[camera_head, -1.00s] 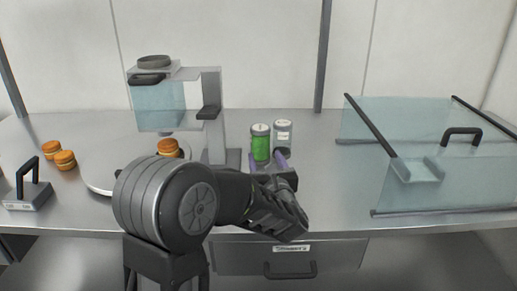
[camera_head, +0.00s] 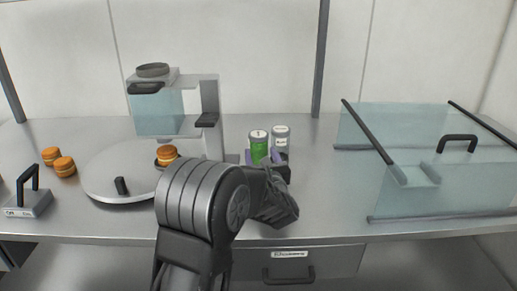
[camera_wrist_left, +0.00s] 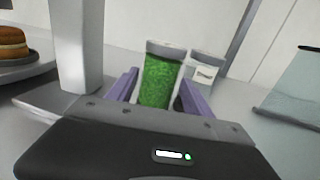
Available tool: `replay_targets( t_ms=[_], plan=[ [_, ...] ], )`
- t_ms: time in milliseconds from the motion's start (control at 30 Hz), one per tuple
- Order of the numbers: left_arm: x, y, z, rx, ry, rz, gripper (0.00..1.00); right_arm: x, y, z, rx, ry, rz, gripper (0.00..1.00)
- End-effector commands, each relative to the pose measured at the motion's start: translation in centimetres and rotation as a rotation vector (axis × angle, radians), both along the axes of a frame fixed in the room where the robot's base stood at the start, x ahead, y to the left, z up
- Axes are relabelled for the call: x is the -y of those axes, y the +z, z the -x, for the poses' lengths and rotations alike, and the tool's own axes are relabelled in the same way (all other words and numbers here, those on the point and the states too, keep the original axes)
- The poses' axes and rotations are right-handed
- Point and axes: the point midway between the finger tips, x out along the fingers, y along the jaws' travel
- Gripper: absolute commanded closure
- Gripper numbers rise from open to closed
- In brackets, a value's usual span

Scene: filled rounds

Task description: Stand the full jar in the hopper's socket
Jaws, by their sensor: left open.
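The full jar (camera_head: 258,146), green with a grey lid, stands upright on the table. It also shows in the left wrist view (camera_wrist_left: 160,80). My left gripper (camera_head: 265,158) is open, with its purple fingers (camera_wrist_left: 124,86) on either side of the jar's lower part. I cannot tell whether they touch it. The hopper (camera_head: 157,108) is a clear bluish box on a grey stand, left of the jar. A dark round ring, apparently its socket (camera_head: 153,70), is on top and looks empty. My right gripper is not in view.
A pale, labelled jar (camera_head: 281,138) stands close behind and right of the green one. A round plate (camera_head: 105,178) with a bun (camera_head: 167,153) lies under the hopper. Two buns (camera_head: 64,166) and a handled block (camera_head: 28,202) are at left. A glass case (camera_head: 440,180) fills the right.

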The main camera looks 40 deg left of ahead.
Motion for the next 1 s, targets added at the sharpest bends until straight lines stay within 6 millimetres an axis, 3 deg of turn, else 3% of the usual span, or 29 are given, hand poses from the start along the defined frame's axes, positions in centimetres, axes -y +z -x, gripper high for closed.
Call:
replay_targets(
  t_ms=[200, 767, 1000],
  plan=[
    [-1.6, 0.0, -1.5, 0.0, 0.001, 0.0, 0.41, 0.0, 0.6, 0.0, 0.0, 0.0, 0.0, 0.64],
    [-1.5, 0.0, -1.5, 0.0, 0.0, 0.001, 0.41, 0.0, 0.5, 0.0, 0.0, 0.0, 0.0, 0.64],
    [-1.5, 0.0, -1.5, 0.0, 0.0, 0.001, 0.59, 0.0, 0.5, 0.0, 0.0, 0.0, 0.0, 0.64]
  ],
)
